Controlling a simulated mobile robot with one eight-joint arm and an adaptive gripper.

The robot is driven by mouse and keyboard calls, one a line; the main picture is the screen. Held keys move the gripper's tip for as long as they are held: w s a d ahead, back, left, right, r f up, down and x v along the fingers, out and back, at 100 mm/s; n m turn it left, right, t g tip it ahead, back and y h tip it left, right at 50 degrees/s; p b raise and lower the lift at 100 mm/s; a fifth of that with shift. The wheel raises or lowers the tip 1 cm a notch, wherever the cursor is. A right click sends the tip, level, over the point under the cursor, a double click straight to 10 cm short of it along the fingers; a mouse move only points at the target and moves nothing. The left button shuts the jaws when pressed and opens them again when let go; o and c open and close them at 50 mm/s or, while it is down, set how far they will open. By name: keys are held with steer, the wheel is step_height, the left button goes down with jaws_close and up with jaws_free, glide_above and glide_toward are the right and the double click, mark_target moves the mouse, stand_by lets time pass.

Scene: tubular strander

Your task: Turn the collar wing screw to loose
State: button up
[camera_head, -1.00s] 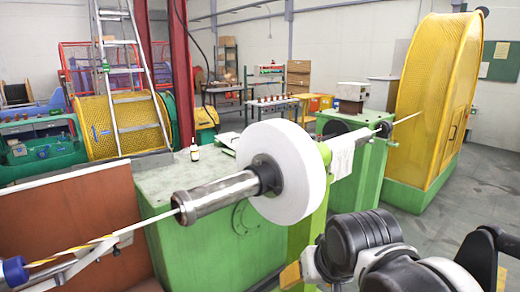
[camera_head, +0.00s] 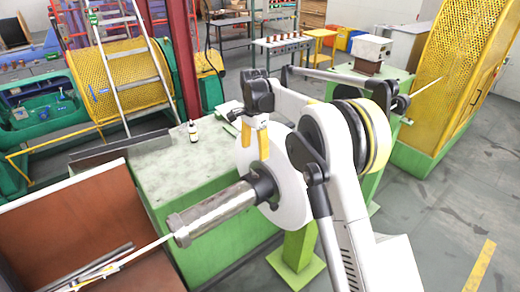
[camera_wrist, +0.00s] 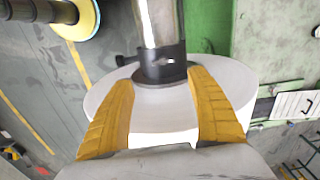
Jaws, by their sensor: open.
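The black collar (camera_head: 265,186) sits on the grey metal tube (camera_head: 210,207), against the near face of the white disc-shaped roll (camera_head: 291,199). In the wrist view the collar (camera_wrist: 163,68) shows between the fingertips, with a small light-grey piece (camera_wrist: 164,61) on its top. I cannot tell for sure whether that piece is the wing screw. My gripper (camera_head: 254,146) points down over the roll's upper edge, just above the collar. Its two yellow fingers, also in the wrist view (camera_wrist: 165,72), are open and spread to either side of the collar, holding nothing.
A green bench (camera_head: 150,180) with a small bottle (camera_head: 193,132) stands left of the roll. A yellow mesh guard (camera_head: 455,70) stands at the right. A ladder (camera_head: 122,65) leans at the back left. Floor at the right front is clear.

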mark_target(254, 171)
steer(key=f, duration=0.7)
steer(key=w+f+p, duration=0.1)
steer(key=f, duration=0.3)
steer(key=shift+a+f, duration=0.15)
steer(key=shift+a, duration=0.05)
steer(key=shift+c, duration=0.2)
steer(key=c, duration=1.2)
